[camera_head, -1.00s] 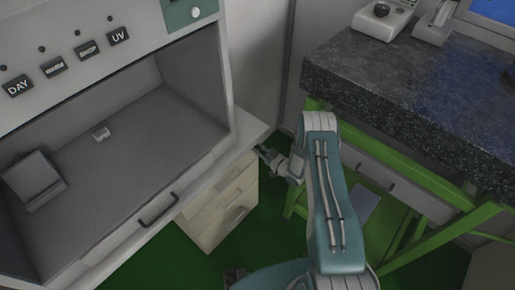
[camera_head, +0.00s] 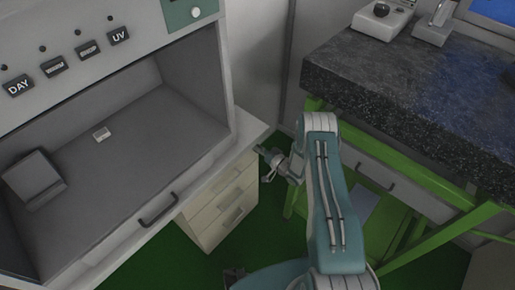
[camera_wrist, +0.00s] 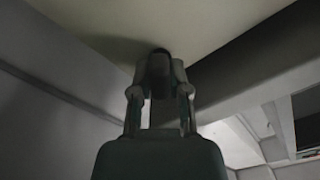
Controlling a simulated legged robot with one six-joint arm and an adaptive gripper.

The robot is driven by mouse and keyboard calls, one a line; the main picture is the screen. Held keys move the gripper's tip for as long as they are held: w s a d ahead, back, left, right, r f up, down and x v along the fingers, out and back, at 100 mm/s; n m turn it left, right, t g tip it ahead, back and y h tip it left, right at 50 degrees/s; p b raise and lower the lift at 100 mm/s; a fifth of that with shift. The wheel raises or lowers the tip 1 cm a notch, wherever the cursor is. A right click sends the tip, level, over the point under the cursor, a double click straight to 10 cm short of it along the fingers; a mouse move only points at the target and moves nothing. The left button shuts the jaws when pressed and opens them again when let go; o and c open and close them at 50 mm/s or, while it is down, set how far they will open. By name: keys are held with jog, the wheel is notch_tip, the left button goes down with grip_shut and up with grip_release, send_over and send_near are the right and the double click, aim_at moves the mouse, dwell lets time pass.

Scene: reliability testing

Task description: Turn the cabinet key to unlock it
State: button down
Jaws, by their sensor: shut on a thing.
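The cream drawer cabinet (camera_head: 222,212) stands under the bench of the grey hood, with several drawers and handles. My gripper (camera_head: 266,155) is at the cabinet's upper right side, just below the bench top's corner. In the wrist view, my gripper (camera_wrist: 159,68) is shut on a small dark thing between its fingertips, right against a pale cream surface (camera_wrist: 100,25). This dark thing is at the place of the key, but its shape, the lock and how far it sits in are hidden by the fingers and shadow.
The hood (camera_head: 150,215) fills the left, with a small white block (camera_head: 102,134) inside. A dark stone-topped bench (camera_head: 400,95) on a green frame (camera_head: 420,165) stands close on the right. Green floor (camera_head: 262,215) shows in the narrow gap between them.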

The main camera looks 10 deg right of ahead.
jog(key=m, duration=0.5)
jog(key=shift+w+d+f+m, duration=0.1)
jog(key=shift+w+d+m, duration=0.1)
jog(key=shift+m, duration=0.1)
jog(key=shift+f+m, duration=0.15)
jog(key=shift+m, duration=2.25)
jog(key=shift+s, duration=0.1)
jog(key=c, duration=0.6)
grip_release()
jog(key=shift+d+f, duration=0.1)
jog(key=v, duration=1.2)
